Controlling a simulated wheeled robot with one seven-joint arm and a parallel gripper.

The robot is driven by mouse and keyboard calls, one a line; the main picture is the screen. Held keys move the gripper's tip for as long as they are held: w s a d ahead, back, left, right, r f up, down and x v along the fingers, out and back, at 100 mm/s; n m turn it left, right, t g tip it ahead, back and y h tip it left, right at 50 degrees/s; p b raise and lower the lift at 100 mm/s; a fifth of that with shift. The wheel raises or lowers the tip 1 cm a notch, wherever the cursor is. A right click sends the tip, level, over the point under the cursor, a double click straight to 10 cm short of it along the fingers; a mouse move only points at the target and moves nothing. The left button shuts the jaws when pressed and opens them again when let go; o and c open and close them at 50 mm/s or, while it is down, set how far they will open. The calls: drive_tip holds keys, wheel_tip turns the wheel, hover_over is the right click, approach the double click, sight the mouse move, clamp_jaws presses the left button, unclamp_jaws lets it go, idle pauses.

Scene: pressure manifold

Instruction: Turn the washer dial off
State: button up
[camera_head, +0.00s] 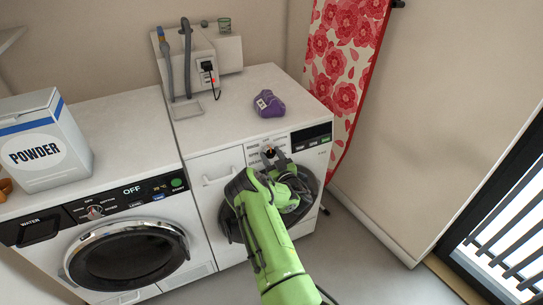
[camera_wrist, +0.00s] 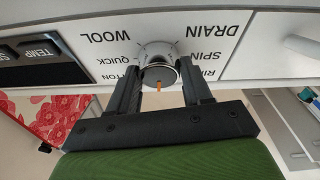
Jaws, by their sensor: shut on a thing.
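The dial (camera_wrist: 160,72) is a round silver knob with an orange pointer mark, on the white front panel of the right-hand machine (camera_head: 222,165). My gripper (camera_wrist: 160,74) has one finger on each side of the dial and is shut on it. The wrist view is upside down and shows labels around the dial, including WOOL, QUICK, DRAIN and SPIN. The orange mark is on the edge of the dial toward my gripper's palm. In the head view my gripper (camera_head: 269,157) reaches the panel from below and partly covers the dial and the round door.
A left-hand machine (camera_head: 120,205) has a display reading OFF. A powder box (camera_head: 45,145) stands on it. A purple object (camera_head: 268,104) and a white unit with hoses (camera_head: 188,65) are on the right machine's top. A red floral cloth (camera_head: 345,65) hangs to the right.

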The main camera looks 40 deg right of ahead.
drive_tip(key=shift+n, duration=0.5)
drive_tip(key=o, duration=1)
drive_tip(key=shift+o, duration=0.2)
drive_tip(key=shift+s, duration=0.15)
drive_tip(key=p+v, duration=1.5)
drive_tip(key=p, duration=0.3)
drive_tip(key=shift+s, duration=0.3)
drive_tip(key=shift+d, duration=0.15)
